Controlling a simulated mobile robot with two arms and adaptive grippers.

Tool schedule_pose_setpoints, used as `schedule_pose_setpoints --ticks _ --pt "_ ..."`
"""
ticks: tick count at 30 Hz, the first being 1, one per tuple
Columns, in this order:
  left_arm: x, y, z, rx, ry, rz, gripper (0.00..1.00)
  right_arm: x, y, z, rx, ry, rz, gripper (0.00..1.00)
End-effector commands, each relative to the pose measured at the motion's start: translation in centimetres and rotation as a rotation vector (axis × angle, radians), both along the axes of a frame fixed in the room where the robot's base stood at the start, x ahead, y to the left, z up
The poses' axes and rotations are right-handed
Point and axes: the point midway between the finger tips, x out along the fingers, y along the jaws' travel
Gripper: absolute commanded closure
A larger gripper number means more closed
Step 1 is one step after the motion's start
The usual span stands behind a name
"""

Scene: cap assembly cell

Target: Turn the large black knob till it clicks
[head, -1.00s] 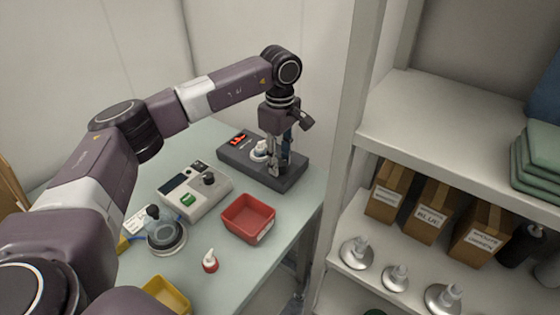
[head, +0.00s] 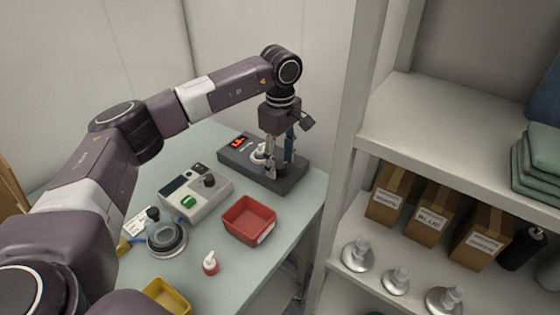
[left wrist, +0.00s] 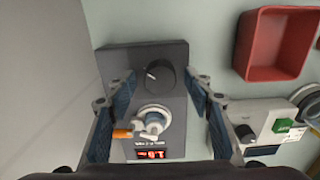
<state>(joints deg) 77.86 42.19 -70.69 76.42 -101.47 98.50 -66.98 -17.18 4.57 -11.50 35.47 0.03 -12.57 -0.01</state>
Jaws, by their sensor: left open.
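The large black knob (left wrist: 154,76) with a white pointer line sits on a dark grey box (left wrist: 172,50). In the head view the knob (head: 281,169) is partly hidden by my fingers. My left gripper (head: 280,158) is open above the box and points down. In the left wrist view the fingertips of my left gripper (left wrist: 162,82) stand on either side of the knob, with gaps on both sides. I cannot tell how far above the knob they are. My right gripper is not in view.
The box also carries a white round fitting (left wrist: 152,120) with an orange lever, and a lit red display (left wrist: 150,154). A red bin (head: 248,220), a light grey device (head: 196,192) with a smaller black knob, and a red-and-white bottle (head: 210,263) stand nearby. A shelf post (head: 345,150) rises to the right.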

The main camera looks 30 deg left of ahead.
Motion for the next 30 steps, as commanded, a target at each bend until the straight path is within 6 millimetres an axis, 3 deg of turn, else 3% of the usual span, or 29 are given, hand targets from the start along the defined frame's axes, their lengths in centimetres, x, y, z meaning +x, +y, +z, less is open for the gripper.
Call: schedule_pose_setpoints --ticks 15,21,30 --pt "0.1 0.0 9.8 -0.002 -0.006 0.001 0.53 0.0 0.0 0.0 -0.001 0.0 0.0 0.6" --pt "0.1 0.1 11.5 0.0 -0.003 0.002 0.53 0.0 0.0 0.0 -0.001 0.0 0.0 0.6" --pt "0.0 0.1 11.7 0.0 -0.002 0.001 0.53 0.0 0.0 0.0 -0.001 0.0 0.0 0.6"
